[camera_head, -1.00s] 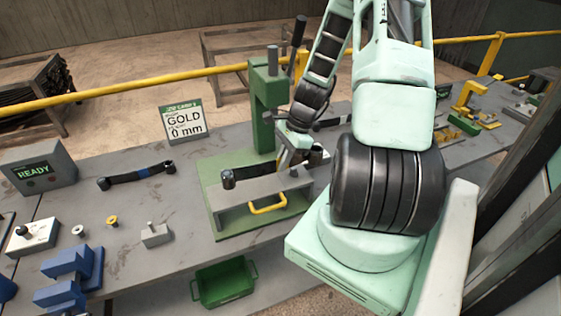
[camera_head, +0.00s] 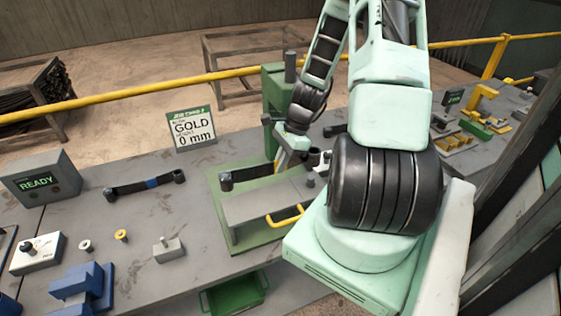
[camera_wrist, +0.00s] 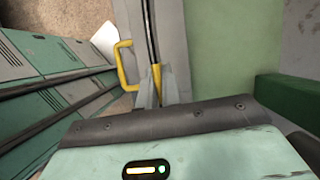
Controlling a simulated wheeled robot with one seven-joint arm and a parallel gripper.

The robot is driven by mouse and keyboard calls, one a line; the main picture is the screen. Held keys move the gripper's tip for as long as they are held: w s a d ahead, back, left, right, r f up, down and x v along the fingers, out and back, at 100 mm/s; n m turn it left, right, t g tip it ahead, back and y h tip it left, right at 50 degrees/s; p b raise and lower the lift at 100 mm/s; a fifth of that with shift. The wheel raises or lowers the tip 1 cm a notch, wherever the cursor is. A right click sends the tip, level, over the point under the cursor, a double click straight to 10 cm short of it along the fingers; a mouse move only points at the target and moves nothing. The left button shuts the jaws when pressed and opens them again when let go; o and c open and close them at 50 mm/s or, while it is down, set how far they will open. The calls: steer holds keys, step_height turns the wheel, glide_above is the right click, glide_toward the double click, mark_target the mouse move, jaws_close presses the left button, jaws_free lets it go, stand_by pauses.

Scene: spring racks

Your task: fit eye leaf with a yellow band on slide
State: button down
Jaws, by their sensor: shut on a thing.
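The eye leaf, a dark strip with rolled ends (camera_head: 250,173), is in my gripper (camera_head: 288,160) over the back part of the press fixture. In the wrist view the yellow band (camera_wrist: 156,76) shows at the fingertips (camera_wrist: 156,92), which are shut on the leaf. The grey slide (camera_head: 262,205) has a yellow handle (camera_head: 286,217) at its front and sits on a green base plate (camera_head: 240,240). A short peg (camera_head: 310,180) stands at its right end. The leaf appears behind the slide's top; its exact height is unclear. My arm hides part of the right end.
The green press column (camera_head: 277,90) rises behind the slide. Blue blocks (camera_head: 82,285) stand at front left.

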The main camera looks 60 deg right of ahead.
steer(key=shift+f+b, duration=1.8)
steer(key=shift+f, duration=0.7)
steer(key=shift+f+b, duration=1.1)
steer(key=shift+f, duration=0.55)
stand_by(0.5)
steer(key=c, duration=1)
jaws_free()
steer(key=shift+r+p, duration=3)
steer(key=shift+r, duration=0.5)
